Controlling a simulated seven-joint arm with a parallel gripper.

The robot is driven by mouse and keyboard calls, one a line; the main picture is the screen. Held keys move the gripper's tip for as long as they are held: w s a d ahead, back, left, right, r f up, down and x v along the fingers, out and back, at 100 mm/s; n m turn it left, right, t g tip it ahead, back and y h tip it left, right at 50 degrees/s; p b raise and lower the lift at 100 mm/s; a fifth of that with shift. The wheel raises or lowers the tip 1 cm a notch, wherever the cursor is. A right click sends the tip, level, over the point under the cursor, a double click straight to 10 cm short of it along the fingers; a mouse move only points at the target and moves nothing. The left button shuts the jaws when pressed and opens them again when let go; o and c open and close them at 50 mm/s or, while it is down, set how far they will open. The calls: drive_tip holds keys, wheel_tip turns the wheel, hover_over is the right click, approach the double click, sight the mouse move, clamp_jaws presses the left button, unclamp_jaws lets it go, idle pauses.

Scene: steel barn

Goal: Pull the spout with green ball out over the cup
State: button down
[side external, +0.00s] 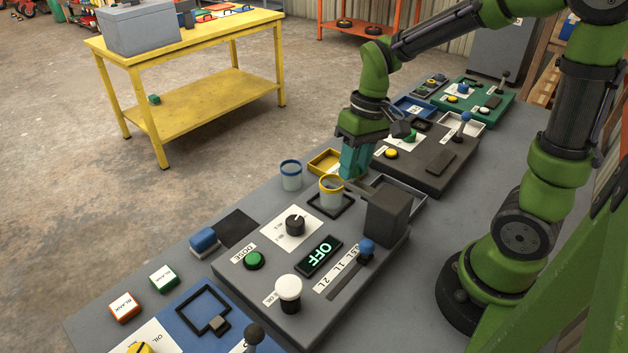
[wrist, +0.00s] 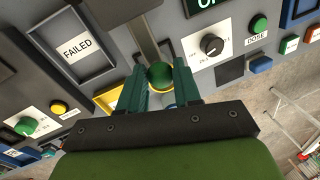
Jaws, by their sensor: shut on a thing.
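The spout (wrist: 146,38) is a flat grey bar ending in a green ball (wrist: 160,75). It comes out of a dark grey block (side external: 388,216) on the grey panel. My gripper (side external: 355,163) has teal fingers, and in the wrist view (wrist: 160,84) they are shut on the green ball. In the side view the fingers hide the ball. A clear cup with a yellow rim (side external: 331,194) stands upright in a black square frame, just left of and below my fingertips. I cannot tell whether the spout's end is over the cup.
A blue-rimmed cup (side external: 291,176) stands left of the yellow-rimmed one. A yellow tray (side external: 322,161) lies behind the cups, and a FAILED tray (wrist: 75,47) lies beside the block. The panel holds a black knob (side external: 296,224), a green DOSE button (side external: 254,260) and a blue-topped lever (side external: 367,248).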

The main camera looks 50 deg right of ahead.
drive_tip(key=shift+w, duration=1.9)
drive_tip(key=c, duration=0.8)
unclamp_jaws()
drive_tip(key=shift+s, duration=0.1)
drive_tip(key=shift+r, duration=0.1)
drive_tip(key=d+r, duration=0.1)
drive_tip(key=r, duration=0.4)
drive_tip(key=d+r, duration=0.1)
drive_tip(key=r, duration=0.5)
drive_tip(key=d+r, duration=0.1)
drive_tip(key=r, duration=0.4)
drive_tip(key=shift+s+d+r, duration=0.1)
drive_tip(key=shift+s+r, duration=0.15)
drive_tip(key=shift+s, duration=0.05)
